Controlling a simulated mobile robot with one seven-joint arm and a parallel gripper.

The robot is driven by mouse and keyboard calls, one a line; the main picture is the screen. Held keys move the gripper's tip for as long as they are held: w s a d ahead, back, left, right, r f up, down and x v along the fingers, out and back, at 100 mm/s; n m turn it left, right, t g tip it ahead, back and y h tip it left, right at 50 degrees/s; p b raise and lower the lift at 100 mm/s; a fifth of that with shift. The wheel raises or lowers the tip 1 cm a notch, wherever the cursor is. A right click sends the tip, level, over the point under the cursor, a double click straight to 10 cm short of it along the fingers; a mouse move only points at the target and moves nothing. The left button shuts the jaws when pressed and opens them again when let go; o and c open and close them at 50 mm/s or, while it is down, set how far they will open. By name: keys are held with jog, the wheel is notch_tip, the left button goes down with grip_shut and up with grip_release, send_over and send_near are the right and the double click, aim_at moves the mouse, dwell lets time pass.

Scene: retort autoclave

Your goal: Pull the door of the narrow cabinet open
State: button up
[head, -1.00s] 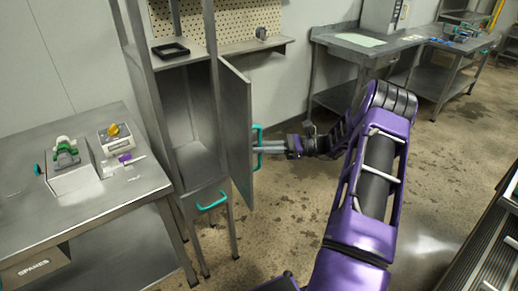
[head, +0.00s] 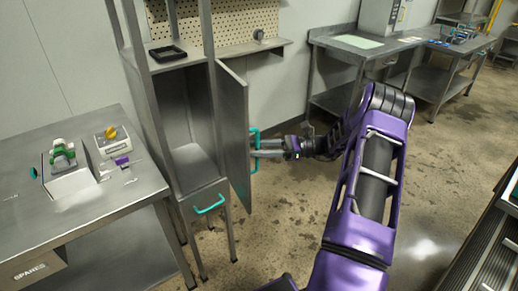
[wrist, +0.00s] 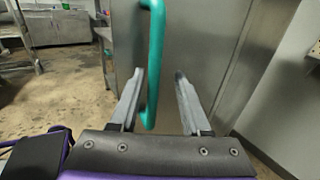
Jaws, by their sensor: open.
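The narrow cabinet (head: 190,115) stands left of centre in the head view, and its grey door (head: 234,130) is swung well open, so the empty-looking inside shows. The door's teal handle (head: 254,150) is on its outer face. My gripper (head: 258,149) is at this handle, coming from the right. In the wrist view the handle (wrist: 154,60) runs upright between the two fingers of my gripper (wrist: 158,88), nearer the left finger. The fingers are apart, and the door face (wrist: 195,50) is just beyond them.
A drawer with a teal handle (head: 209,204) sits below the cabinet opening. A steel table (head: 60,215) with a yellow-knobbed box (head: 112,140) stands at the left. Steel benches (head: 365,48) line the back right. Open floor (head: 290,220) lies right of the door.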

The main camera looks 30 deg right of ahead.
jog(key=b+v, duration=0.1)
jog(key=v, duration=1.6)
jog(key=shift+d, duration=0.15)
jog(key=shift+s, duration=0.1)
